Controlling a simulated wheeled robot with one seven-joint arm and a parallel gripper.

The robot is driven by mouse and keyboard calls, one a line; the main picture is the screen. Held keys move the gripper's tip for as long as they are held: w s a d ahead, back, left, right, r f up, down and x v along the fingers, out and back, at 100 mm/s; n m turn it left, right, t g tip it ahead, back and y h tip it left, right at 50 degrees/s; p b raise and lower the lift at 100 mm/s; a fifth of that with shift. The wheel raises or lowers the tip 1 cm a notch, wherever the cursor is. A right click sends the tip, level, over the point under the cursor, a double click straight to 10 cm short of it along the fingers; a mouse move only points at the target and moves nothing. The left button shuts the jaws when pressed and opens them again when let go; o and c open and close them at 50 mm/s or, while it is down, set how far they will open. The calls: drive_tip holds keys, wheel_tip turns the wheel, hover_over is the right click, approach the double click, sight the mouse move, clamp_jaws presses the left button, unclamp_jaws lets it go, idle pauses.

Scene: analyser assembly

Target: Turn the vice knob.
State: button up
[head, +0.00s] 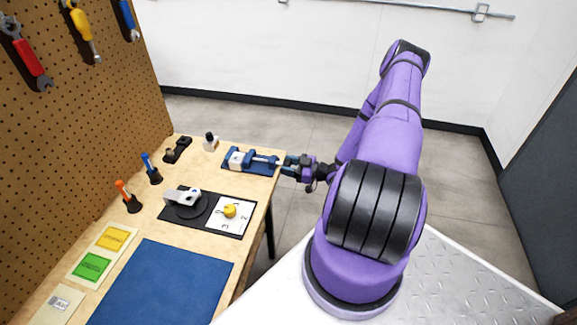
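The blue vice (251,160) sits near the far right corner of the wooden table, with a pale block at its left end. Its screw end points right toward the table edge. My gripper (287,165) is at that right end, level with the vice, its dark fingers around or right beside the knob. The knob itself is hidden by the fingers or too small to make out. I cannot tell whether the fingers touch it, or whether they are open or shut.
The table (220,272) also holds a black plate (174,219) with a yellow knob (230,211), a blue mat (160,285), and orange (129,199) and blue-handled (151,170) tools in stands. A pegboard (80,115) with hanging tools stands left.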

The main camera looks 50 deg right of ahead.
drive_tip(key=shift+n, duration=0.3)
drive_tip(key=shift+c, duration=0.3)
